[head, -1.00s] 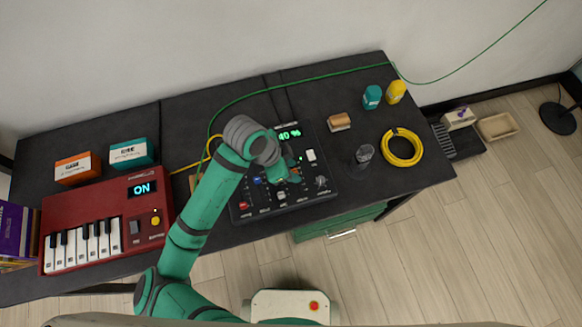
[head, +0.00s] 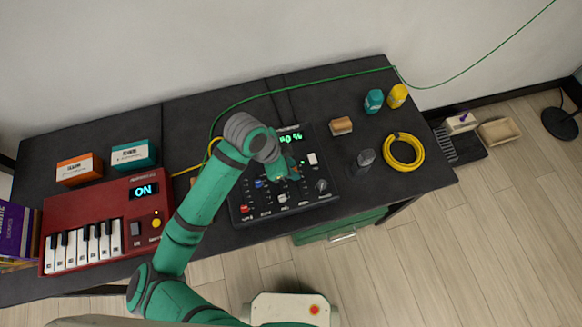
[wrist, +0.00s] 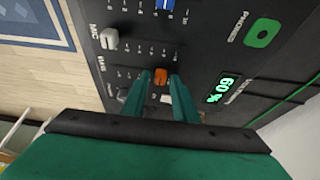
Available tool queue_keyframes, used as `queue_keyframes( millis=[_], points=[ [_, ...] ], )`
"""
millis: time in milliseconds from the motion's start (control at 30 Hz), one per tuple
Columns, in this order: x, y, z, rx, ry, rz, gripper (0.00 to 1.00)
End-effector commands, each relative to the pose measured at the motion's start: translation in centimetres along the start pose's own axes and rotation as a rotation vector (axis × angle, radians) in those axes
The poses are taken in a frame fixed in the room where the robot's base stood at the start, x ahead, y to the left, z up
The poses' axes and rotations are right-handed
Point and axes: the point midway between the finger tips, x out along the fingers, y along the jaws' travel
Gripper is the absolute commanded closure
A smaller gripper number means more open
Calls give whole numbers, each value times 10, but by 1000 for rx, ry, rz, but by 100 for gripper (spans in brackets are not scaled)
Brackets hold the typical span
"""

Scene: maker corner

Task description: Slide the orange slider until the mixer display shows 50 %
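The black mixer (head: 318,196) lies on the dark bench, with its lit green display (head: 290,138) at the top. In the wrist view the display (wrist: 221,88) appears to read 60 %; in the head view its first digit is blurred. The orange slider (wrist: 161,77) shows between the two green fingers of my gripper (wrist: 162,82), which lie close on both sides of it. In the head view my gripper (head: 290,172) is over the middle of the mixer, and my wrist hides the orange slider there.
A white slider cap (wrist: 109,38) and a blue one (wrist: 165,4) stand near my fingers. A red keyboard (head: 85,225) is left of the mixer. A wooden block (head: 341,126), a dark cylinder (head: 366,158) and a yellow cable coil (head: 404,151) are to its right.

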Motion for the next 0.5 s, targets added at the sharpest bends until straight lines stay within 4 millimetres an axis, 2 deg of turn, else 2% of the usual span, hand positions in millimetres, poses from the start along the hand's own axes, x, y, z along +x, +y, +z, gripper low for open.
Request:
queue_keyframes(
  millis=[333,500],
  points=[
    [-1,0,0,1,0,1,67],
    [-18,-1,0,1,-2,-2,67]
  ],
)
